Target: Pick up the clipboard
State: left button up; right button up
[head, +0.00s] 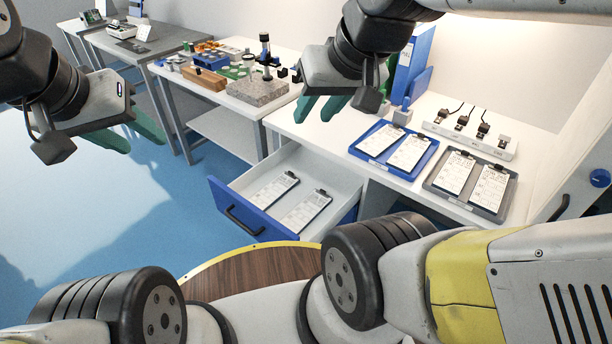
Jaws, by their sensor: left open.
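Several clipboards with white sheets and dark clips are in view. Two lie in the open drawer, a left clipboard (271,190) and a right clipboard (304,212). Two more lie in the blue tray (360,160) on the white table, and two in the grey tray (470,208) beside it. My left gripper (132,135) is open and empty at the far left, above the blue floor and away from every clipboard. My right gripper (322,108) is over the white table, left of the blue tray. Its green fingers look apart, with nothing between them.
The blue-fronted drawer (235,207) sticks out from the white table (325,133). Blue binders (412,62) and a power strip (470,133) stand behind the trays. Another table holds a microscope-like stand (265,60) on a granite block (258,90). Floor at left is clear.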

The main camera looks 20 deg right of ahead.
aim_at(305, 213)
jog(key=l+u, duration=0.3)
jog(key=l, duration=0.6)
jog(key=l+u, duration=0.3)
jog(key=l, duration=0.6)
